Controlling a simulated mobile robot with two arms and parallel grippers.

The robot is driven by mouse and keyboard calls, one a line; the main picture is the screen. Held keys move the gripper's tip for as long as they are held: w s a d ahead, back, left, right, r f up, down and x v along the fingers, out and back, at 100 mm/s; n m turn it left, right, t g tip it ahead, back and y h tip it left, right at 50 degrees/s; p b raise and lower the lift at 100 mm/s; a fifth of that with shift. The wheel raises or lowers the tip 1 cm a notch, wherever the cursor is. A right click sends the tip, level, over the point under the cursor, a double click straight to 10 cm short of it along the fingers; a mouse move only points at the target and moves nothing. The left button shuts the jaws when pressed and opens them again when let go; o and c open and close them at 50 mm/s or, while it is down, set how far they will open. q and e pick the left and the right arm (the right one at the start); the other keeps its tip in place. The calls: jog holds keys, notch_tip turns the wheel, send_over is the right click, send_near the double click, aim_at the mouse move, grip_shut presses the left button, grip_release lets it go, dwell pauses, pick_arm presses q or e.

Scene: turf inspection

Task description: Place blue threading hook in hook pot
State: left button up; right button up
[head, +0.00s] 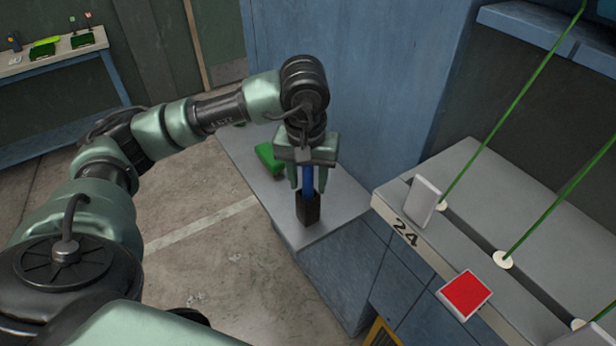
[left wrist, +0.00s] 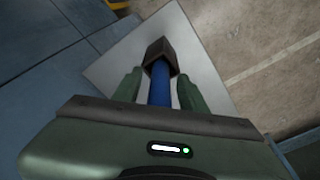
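The blue threading hook (head: 308,180) stands upright with its lower end inside the dark, square hook pot (head: 308,211). The pot stands near the front corner of the grey worktop. My left gripper (head: 308,187) is directly above the pot, pointing down. Its green fingers are open, one on each side of the blue handle. In the left wrist view, the hook (left wrist: 160,84) runs between the fingers into the pot (left wrist: 159,50), with a gap on both sides. The hook's lower end is hidden in the pot. My right gripper is not in view.
A green object (head: 270,158) lies on the worktop (head: 345,198) behind the pot. To the right, a grey bench marked 24 (head: 405,232) carries a white block (head: 424,201), a red-topped block (head: 465,294) and green strands on white discs. A blue wall stands behind.

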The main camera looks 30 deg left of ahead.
pick_arm(q)
jog(key=shift+r, duration=0.25)
jog(key=r, duration=0.2)
jog(key=r+b, duration=0.1)
jog(key=r, duration=0.2)
jog(key=shift+s+d+r, duration=0.15)
jog(key=shift+s+r, duration=0.1)
jog(key=shift+r, duration=0.15)
jog(key=r, duration=0.4)
jog(key=shift+s+d+r, duration=0.1)
jog(key=shift+s+r, duration=0.1)
jog(key=shift+s, duration=0.05)
jog(key=shift+s+r+p, duration=0.15)
jog(key=shift+r+p, duration=0.15)
jog(key=shift+r, duration=0.55)
